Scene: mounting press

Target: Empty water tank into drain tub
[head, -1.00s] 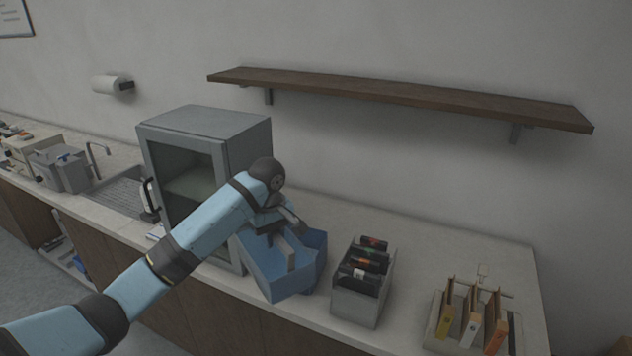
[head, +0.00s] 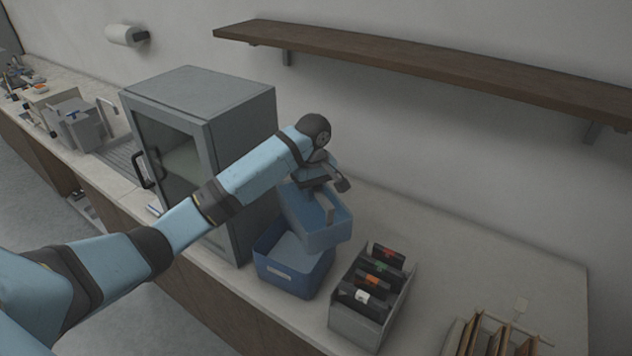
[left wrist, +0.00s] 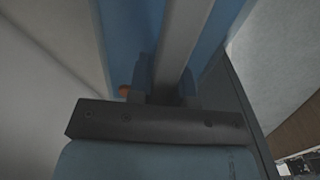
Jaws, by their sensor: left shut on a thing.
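The water tank (head: 315,228) is a light blue open box with a grey bar handle across its top. My left gripper (head: 325,192) is shut on that handle (left wrist: 183,40) and holds the tank up at the back of the drain tub. The drain tub (head: 285,283) is a darker blue open bin with a pale label, standing on the counter right of the grey cabinet. The tank overlaps the tub's back right part in the head view and hides some of its rim. I cannot tell whether water is in either one. My right gripper is not in view.
A grey glass-doored cabinet (head: 195,115) stands close on the left. A grey bin (head: 358,322) of black binders stands just right of the tub, and a rack of brown folders (head: 490,338) farther right. A wooden shelf (head: 440,65) hangs above. Counter behind the bin is clear.

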